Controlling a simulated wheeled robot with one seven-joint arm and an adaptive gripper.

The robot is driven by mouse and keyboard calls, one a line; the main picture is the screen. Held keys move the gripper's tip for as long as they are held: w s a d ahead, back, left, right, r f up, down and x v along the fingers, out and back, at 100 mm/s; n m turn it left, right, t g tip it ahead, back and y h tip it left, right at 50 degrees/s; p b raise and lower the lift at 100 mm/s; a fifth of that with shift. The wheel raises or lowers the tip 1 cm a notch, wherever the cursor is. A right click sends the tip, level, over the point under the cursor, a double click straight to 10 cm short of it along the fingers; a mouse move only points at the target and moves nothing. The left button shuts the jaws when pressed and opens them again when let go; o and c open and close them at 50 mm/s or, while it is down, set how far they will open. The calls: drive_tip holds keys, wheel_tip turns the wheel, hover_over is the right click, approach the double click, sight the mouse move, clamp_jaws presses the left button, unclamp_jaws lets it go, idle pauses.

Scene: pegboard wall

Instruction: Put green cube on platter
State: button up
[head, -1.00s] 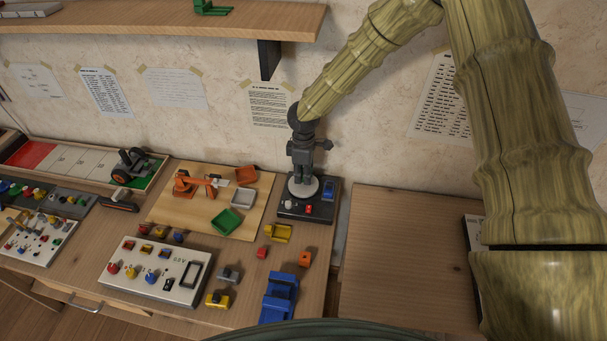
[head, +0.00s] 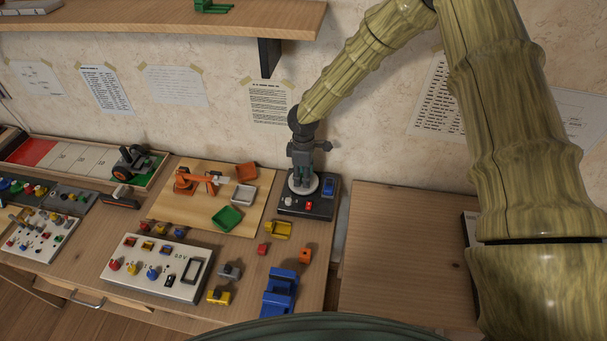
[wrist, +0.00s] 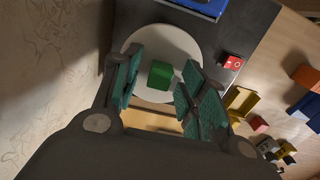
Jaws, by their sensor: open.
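The green cube (wrist: 160,75) sits within the round white platter (wrist: 184,48) in the wrist view, close to its middle and apart from both finger pads. The platter also shows in the head view (head: 293,190), on a dark base. My gripper (wrist: 160,88) is open, with a green-padded finger on each side of the cube. In the head view my gripper (head: 303,180) points down over the platter, and I cannot make out the cube there.
The dark base (head: 300,208) also carries a blue item (head: 328,191) and a small red item (head: 309,205). A green tray (head: 228,219) and an orange toy arm (head: 184,181) are to the left. Several small toys lie in front. The wall is close behind.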

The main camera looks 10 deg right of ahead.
drive_tip(key=shift+r+b, duration=1.1)
drive_tip(key=shift+r, duration=2.8)
